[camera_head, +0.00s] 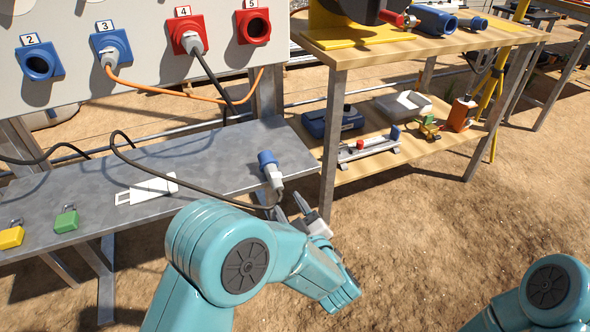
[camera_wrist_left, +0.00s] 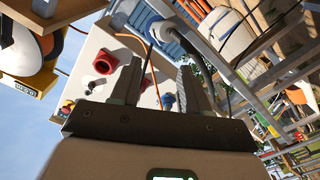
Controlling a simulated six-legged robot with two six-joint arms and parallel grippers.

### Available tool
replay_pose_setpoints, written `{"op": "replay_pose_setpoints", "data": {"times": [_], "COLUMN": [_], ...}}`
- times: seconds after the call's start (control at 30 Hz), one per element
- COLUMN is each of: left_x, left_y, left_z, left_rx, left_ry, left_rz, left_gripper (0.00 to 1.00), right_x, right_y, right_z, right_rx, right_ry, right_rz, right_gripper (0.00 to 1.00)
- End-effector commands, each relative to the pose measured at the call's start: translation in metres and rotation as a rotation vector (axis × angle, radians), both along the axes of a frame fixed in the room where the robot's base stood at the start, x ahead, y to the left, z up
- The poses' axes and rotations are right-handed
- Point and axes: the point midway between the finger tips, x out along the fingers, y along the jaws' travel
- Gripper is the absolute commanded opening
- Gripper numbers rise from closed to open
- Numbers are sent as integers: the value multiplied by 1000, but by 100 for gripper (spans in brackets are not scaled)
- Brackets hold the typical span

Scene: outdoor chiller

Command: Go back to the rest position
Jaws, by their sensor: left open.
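My left gripper (camera_head: 292,208) is open just past the right front edge of the grey metal bench, jaws empty as far as I can tell. Its two fingers also show apart in the left wrist view (camera_wrist_left: 160,70). A blue-capped plug (camera_head: 267,160) with a grey body stands at the bench's right end, just behind the fingers. They look close to it, but I cannot tell whether they touch. A black cable runs from it across the bench. Of my right arm only a teal joint (camera_head: 548,288) shows at the lower right; its gripper is out of view.
A socket panel (camera_head: 150,70) stands behind the bench (camera_head: 225,150), with cables plugged into sockets 3 and 4. Padlocks, green (camera_head: 67,220) and yellow (camera_head: 11,236), lie at the left. A wooden shelf table (camera_head: 440,45) stands at the right. Open dirt lies in front.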

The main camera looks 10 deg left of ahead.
Motion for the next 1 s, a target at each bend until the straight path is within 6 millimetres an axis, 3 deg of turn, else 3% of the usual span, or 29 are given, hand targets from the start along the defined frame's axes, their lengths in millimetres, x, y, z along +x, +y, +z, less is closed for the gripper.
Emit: {"op": "replay_pose_setpoints", "data": {"times": [0.17, 0.27, 0.33, 0.37, 0.43, 0.53, 0.6, 0.73, 0.83, 1.0], "left_x": [0, 4, 2, -1, -10, -35, -65, -129, -174, -243], "left_y": [6, 40, 82, 103, 145, 166, 157, 117, 84, 38], "left_z": [-3, -15, -34, -46, -88, -165, -213, -266, -282, -288], "left_rx": [0, -1, 7, 18, 17, -65, -150, -290, -357, -419], "left_ry": [5, 30, 73, 102, 223, 467, 648, 923, 1081, 1314], "left_rz": [14, 80, 155, 180, 156, -11, -164, -434, -614, -889], "left_gripper": [45, 45, 45, 45, 45, 45, 45, 45, 45, 45], "right_x": [0, 0, 0, 0, 0, 0, 0, 0, 0, 0], "right_y": [0, 0, 0, 0, 0, 0, 0, 0, 0, 0], "right_z": [0, 0, 0, 0, 0, 0, 0, 0, 0, 0], "right_rx": [0, 0, 0, 0, 0, 0, 0, 0, 0, 0], "right_ry": [1, 0, 0, 0, 0, 0, 0, 0, 0, 0], "right_rz": [0, 0, 0, 0, 0, 0, 0, 0, 0, 0], "right_gripper": [43, 43, 43, 43, 43, 43, 43, 43, 43, 43]}}
